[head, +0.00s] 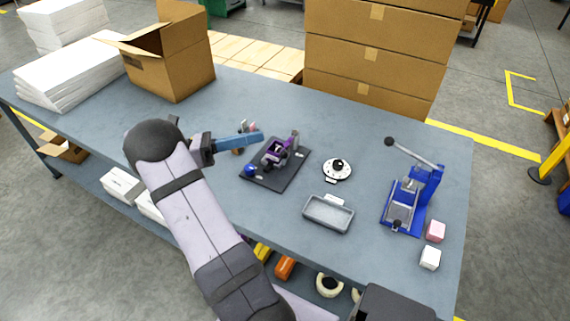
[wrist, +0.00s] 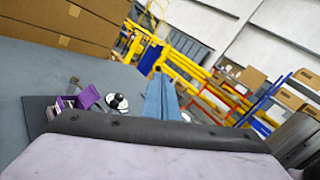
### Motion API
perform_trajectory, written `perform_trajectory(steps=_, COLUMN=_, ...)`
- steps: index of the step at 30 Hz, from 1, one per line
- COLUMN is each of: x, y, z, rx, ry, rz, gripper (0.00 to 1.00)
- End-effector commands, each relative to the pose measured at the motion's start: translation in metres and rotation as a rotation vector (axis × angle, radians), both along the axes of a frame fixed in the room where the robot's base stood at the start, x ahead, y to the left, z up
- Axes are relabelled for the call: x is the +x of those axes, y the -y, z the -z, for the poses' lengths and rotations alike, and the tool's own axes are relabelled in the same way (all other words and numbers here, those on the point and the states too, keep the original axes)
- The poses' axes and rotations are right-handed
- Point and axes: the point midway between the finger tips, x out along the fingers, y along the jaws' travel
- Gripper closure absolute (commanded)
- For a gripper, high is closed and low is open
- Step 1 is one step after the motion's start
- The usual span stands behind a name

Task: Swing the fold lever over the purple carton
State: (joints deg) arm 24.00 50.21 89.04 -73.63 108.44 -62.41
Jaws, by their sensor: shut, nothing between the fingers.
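The purple carton (head: 278,150) sits on a black base plate (head: 262,180) in the middle of the table. In the wrist view the carton (wrist: 88,97) shows at the left with a purple flap standing up. A blue knob (head: 249,170) is at the plate's near left; it may be the fold lever's end, but the lever itself is hard to make out. My gripper (head: 261,137) has blue fingers shut and empty, above the table at the plate's far left side, apart from the carton. The fingers also show in the wrist view (wrist: 160,100).
Right of the plate are a round white piece with a black knob (head: 338,167), a grey tray (head: 328,214) and a blue press with its own lever (head: 425,185). Pink (head: 436,231) and white (head: 430,257) blocks lie near the right edge. Small items beside my fingers are partly hidden.

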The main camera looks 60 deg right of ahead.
Motion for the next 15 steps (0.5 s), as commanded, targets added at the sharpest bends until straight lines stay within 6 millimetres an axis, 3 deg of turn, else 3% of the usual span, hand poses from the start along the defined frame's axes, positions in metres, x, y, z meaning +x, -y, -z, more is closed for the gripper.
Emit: perform_trajectory(steps=15, x=-0.026, y=-0.003, z=0.022, rx=0.101, ry=-0.234, rz=-0.181, gripper=1.00)
